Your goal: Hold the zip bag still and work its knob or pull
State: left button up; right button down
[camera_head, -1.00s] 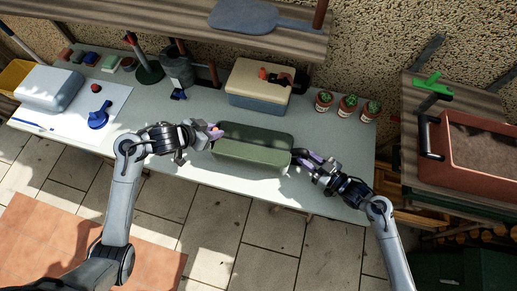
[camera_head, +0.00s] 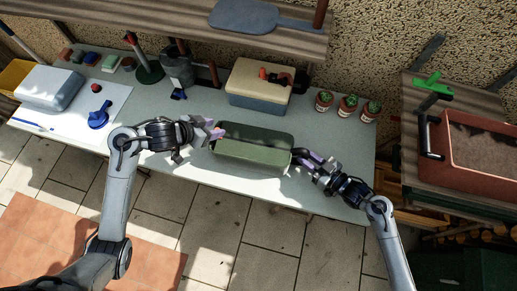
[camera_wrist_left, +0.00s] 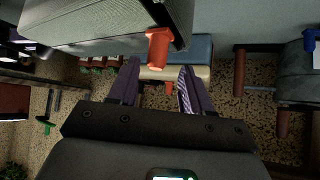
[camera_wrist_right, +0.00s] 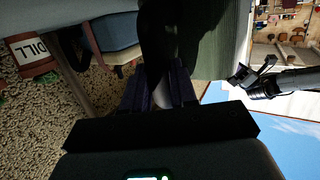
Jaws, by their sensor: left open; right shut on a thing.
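The zip bag is a long dark green box-like bag (camera_head: 252,151) near the front edge of the workbench. Its orange pull (camera_wrist_left: 158,48) sticks out at its left end in the left wrist view. My left gripper (camera_head: 217,131) is open at that end; in the left wrist view its two fingers (camera_wrist_left: 158,75) stand on either side of the pull with gaps, not gripping it. My right gripper (camera_head: 304,162) is shut on a black strap or handle at the bag's right end. The strap (camera_wrist_right: 165,40) runs between its fingers in the right wrist view (camera_wrist_right: 158,88) and partly hides them.
Behind the bag stand a cream and blue box (camera_head: 258,86) and several small potted plants (camera_head: 348,105). Some bench (camera_head: 340,145) is clear at right.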

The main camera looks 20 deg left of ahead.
pick_arm(q)
jog(key=shift+r, duration=2.4)
jog(key=v, duration=1.2)
jog(key=shift+w+d, duration=0.1)
